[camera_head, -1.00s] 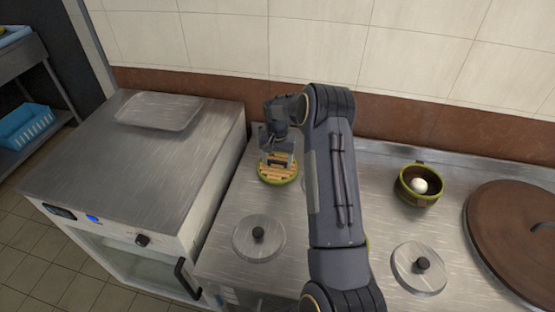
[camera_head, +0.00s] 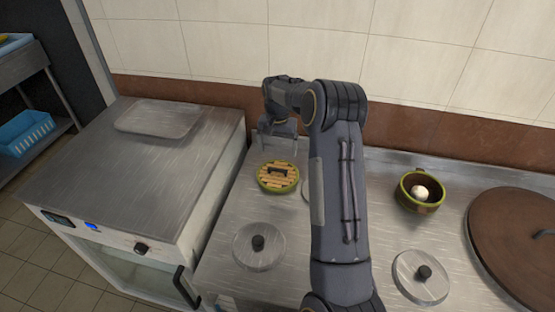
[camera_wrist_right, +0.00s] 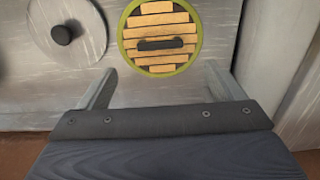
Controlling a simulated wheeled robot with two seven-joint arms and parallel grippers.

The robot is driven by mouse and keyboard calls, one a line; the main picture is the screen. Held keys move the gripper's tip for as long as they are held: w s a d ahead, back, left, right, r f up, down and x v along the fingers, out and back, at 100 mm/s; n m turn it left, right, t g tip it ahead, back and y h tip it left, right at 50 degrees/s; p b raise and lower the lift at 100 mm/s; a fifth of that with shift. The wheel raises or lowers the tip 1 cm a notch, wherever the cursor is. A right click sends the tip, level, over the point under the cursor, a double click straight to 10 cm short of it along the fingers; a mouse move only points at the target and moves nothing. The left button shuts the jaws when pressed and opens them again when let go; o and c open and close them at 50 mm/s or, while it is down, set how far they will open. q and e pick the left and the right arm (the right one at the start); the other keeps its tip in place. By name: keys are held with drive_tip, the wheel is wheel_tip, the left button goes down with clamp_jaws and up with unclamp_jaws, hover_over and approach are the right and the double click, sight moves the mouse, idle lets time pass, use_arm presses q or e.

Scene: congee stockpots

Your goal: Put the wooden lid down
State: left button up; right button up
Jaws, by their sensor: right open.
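The wooden lid (camera_head: 278,177), round with tan slats, a green rim and a dark handle, lies flat on the steel counter near its left edge. My left gripper is not in view.
Steel lids with black knobs lie at the front (camera_head: 259,243) and front right (camera_head: 421,277). A green-rimmed bowl (camera_head: 407,197) holding a white round thing and a large brown lid (camera_head: 515,235) are at right. A steel cabinet (camera_head: 120,180) stands at left.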

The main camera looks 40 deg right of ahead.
drive_tip(key=s+a+r+n+t+y, duration=0.1)
drive_tip(key=s+a+r+n+t, duration=0.1)
drive_tip(key=s+a+r, duration=0.5)
drive_tip(key=s+a+r+n+t+y, duration=0.1)
drive_tip(key=s+a+r, duration=0.35)
drive_tip(key=r, duration=0.35)
drive_tip(key=s+a+f+n+t+y, duration=0.1)
drive_tip(key=s+a+n, duration=0.1)
drive_tip(key=s+a, duration=0.4)
drive_tip(key=s+a+f+n+t, duration=0.1)
drive_tip(key=s+a+f+n, duration=0.1)
drive_tip(key=s+a, duration=0.5)
drive_tip(key=s+n, duration=0.1)
drive_tip(key=s, duration=0.5)
drive_tip(key=shift+s+a+n+t+y, duration=0.2)
drive_tip(key=shift+a+n+t+y, duration=0.1)
drive_tip(key=shift+y, duration=0.1)
drive_tip(key=shift+c, duration=0.5)
